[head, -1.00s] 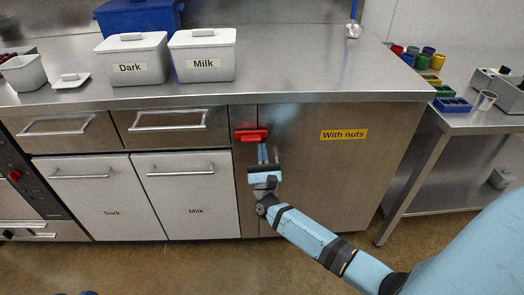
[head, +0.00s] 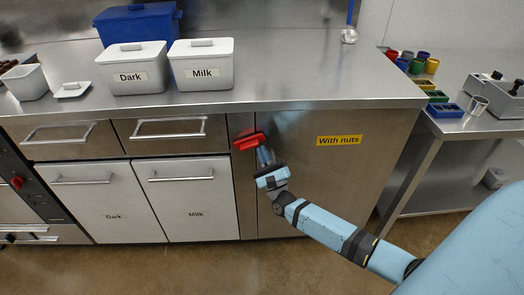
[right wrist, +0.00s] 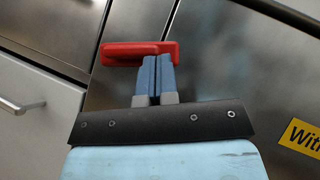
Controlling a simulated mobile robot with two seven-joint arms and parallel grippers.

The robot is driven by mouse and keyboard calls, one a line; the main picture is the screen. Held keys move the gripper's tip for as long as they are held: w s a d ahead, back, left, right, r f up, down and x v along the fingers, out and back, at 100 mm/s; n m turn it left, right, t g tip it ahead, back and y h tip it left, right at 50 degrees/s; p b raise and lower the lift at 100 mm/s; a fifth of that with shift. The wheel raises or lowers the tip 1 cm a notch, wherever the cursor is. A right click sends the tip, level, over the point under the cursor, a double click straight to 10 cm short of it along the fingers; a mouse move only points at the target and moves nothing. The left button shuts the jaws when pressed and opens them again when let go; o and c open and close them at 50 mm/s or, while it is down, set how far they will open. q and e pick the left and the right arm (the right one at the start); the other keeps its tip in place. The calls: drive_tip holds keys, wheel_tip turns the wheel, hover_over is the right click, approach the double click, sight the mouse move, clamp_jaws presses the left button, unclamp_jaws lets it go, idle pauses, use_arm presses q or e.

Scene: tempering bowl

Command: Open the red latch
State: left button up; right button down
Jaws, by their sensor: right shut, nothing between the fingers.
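The red latch (head: 249,141) sits on the front of the steel cabinet, just below the counter edge. It is tilted in the head view, its right end higher than its left. My right gripper (head: 264,155) is shut and empty, its fingertips pointing up at the underside of the latch's right end. In the right wrist view the shut blue fingers (right wrist: 158,72) meet the lower edge of the red latch (right wrist: 130,52) near its right end; they appear to touch it. My left gripper is not in view.
A steel door with a yellow "With nuts" label (head: 339,140) is right of the latch. Drawers (head: 169,133) and a white "Milk" front (head: 188,205) are on the left. Tubs (head: 202,72) stand on the counter above. A side table (head: 455,124) is at the right.

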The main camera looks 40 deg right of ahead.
sight(260, 142)
drive_tip(key=r+n+g+y+p, duration=0.1)
drive_tip(key=n+g+y+p, duration=0.1)
drive_tip(key=n+p, duration=0.2)
drive_tip(key=r+n+g+y+p, duration=0.2)
drive_tip(key=n+p, duration=0.3)
drive_tip(key=r+n+g+y+p, duration=0.1)
drive_tip(key=n+g+y+p, duration=0.1)
drive_tip(key=n+g+p, duration=0.1)
drive_tip(key=shift+w+a+r+n+y+p, duration=0.15)
drive_tip(key=shift+a+r+n+y+p, duration=0.2)
drive_tip(key=shift+n+p, duration=0.55)
drive_tip(key=shift+w+p, duration=0.1)
drive_tip(key=shift+p, duration=0.45)
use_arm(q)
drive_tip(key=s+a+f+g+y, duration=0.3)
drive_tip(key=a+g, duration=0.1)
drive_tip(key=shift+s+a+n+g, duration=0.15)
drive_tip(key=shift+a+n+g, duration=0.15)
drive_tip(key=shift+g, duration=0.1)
use_arm(e)
drive_tip(key=shift+a, duration=0.1)
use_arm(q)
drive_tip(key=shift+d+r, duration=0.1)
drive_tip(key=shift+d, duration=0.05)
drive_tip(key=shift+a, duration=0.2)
